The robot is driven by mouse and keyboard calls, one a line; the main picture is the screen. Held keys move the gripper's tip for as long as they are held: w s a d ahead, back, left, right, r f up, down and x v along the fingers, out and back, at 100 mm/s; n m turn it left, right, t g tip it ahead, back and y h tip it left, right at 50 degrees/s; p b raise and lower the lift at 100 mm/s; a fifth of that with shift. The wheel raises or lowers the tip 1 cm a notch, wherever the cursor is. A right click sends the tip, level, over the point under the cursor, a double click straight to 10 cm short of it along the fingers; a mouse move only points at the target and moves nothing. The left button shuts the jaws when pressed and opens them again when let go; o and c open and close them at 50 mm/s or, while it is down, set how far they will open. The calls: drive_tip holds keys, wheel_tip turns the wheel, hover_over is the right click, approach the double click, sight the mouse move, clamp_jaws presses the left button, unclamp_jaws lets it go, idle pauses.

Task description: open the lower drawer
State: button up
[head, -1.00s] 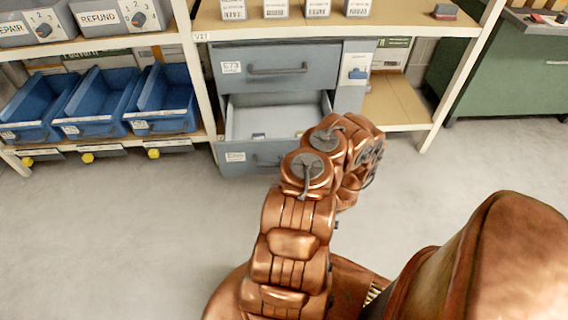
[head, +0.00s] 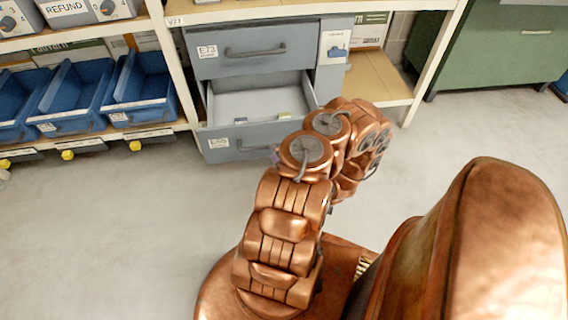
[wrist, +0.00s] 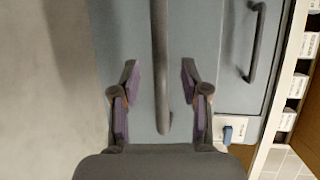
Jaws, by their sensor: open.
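The lower drawer (head: 228,147) of the grey-blue cabinet stands open, its inside and small items showing in the head view. In the wrist view, turned sideways, its front (wrist: 115,30) fills the middle. Its dark bar handle (wrist: 160,50) runs between the fingers of my gripper (wrist: 159,80). My gripper is open, with a gap on each side of the handle. In the head view my arm hides most of the gripper and the drawer front's right part. The upper drawer (head: 285,42), labelled E73, is shut; its handle (wrist: 257,42) also shows in the wrist view.
Blue bins (head: 140,88) stand on the shelf left of the cabinet. A panel with a blue switch (head: 338,48) is right of the upper drawer. A rack post (head: 432,65) and a green cabinet (head: 490,55) stand further right. The floor (head: 110,220) in front is clear.

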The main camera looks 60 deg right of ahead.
drive_tip(key=v, duration=0.6)
drive_tip(key=shift+s+a, duration=0.25)
drive_tip(key=shift+s, duration=0.1)
idle(0.5)
